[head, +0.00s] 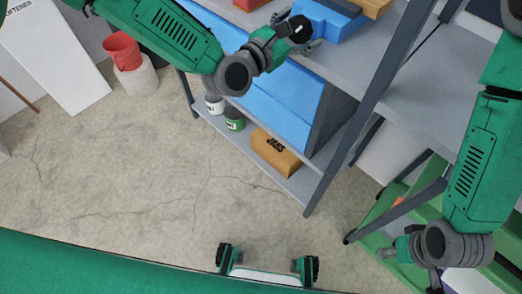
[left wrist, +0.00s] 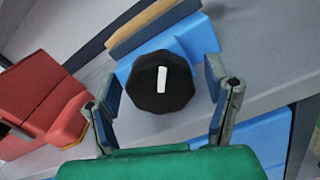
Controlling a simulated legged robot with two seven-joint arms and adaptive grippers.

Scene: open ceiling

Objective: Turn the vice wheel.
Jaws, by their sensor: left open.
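The vice wheel (left wrist: 162,82) is a dark, many-sided knob with a white mark, in the middle of the left wrist view. In the head view the wheel (head: 299,28) shows at the front of the blue vice (head: 331,22) on the workbench. The vice body also shows in the left wrist view (left wrist: 195,42). My left gripper (head: 297,32) is open at the wheel. In the left wrist view its fingers (left wrist: 160,77) stand on either side of the wheel, with gaps visible. My right gripper (head: 408,268) is low at the right, away from the vice; its jaw opening is unclear.
The grey bench top (head: 357,56) is clear right of the vice. A red object (left wrist: 42,98) lies left of the wheel. A box marked JARS (head: 276,154) and cans (head: 234,120) stand on the lower shelf. A green frame (head: 392,205) is near my right arm.

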